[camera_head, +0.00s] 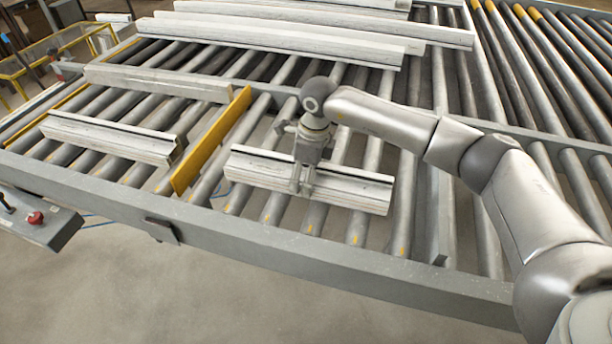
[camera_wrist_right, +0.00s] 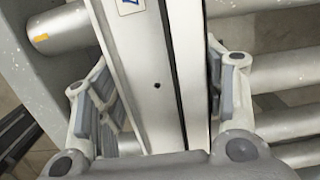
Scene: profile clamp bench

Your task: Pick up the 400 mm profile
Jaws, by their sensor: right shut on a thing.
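A short pale grey-white profile (camera_head: 348,186) lies across the rollers to the right of the yellow stop; I take it for the 400 mm one, though no length can be read. My right gripper (camera_head: 302,186) is over its middle, pointing down. In the right wrist view the profile (camera_wrist_right: 157,60) runs between the two fingers of the right gripper (camera_wrist_right: 160,105), with a dark groove, a small hole and part of a label on it. The right gripper is shut on this profile, which appears to be on or very near the rollers. My left gripper is not in view.
A yellow stop (camera_head: 210,140) stands left of the held profile. Beyond it lie another short profile (camera_head: 110,138) and a longer one (camera_head: 158,82). Long profiles (camera_head: 270,38) lie at the back. A grey rail (camera_head: 250,238) edges the rollers in front; a control box with a red button (camera_head: 35,218) is at left.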

